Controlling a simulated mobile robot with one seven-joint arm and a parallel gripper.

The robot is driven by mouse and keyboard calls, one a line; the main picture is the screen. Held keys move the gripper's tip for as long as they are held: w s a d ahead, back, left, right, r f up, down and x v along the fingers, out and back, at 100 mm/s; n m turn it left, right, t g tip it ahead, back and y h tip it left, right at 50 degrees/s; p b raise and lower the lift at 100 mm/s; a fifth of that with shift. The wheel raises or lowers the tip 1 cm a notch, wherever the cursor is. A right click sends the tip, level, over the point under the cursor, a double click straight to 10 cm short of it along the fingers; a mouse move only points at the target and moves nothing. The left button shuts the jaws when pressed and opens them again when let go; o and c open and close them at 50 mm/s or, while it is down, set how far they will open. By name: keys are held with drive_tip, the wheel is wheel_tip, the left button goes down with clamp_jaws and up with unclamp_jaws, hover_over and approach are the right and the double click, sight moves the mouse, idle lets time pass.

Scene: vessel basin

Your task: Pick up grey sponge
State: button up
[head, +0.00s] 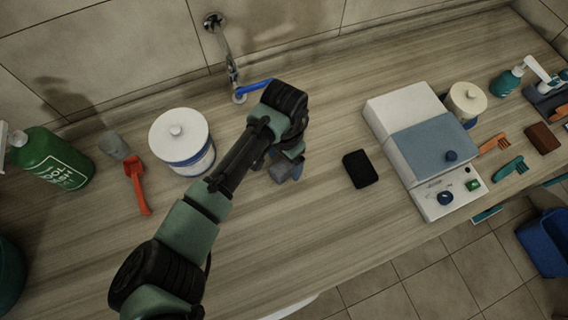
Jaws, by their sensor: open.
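A small grey block (113,145), which looks like a grey sponge, lies on the wooden counter at the left, between the green bottle and the white canister. My gripper (286,173) is far to its right, over the middle of the counter and pointing down. It is open. A greyish shape shows at the jaws, partly hidden by my arm; I cannot tell whether it is a finger or a separate grey block. A black block (360,168), like a dark sponge, lies flat to the right of my gripper, apart from it.
A red scoop-like tool (137,184) lies beside the grey block. A green bottle (52,160) and white canister (182,142) flank it. A tap (232,72) stands behind my arm. A white and blue device (424,142) is at the right. The front middle counter is clear.

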sight(284, 164)
drive_tip(key=shift+w+f, duration=0.1)
drive_tip(key=shift+f, duration=1.45)
clamp_jaws()
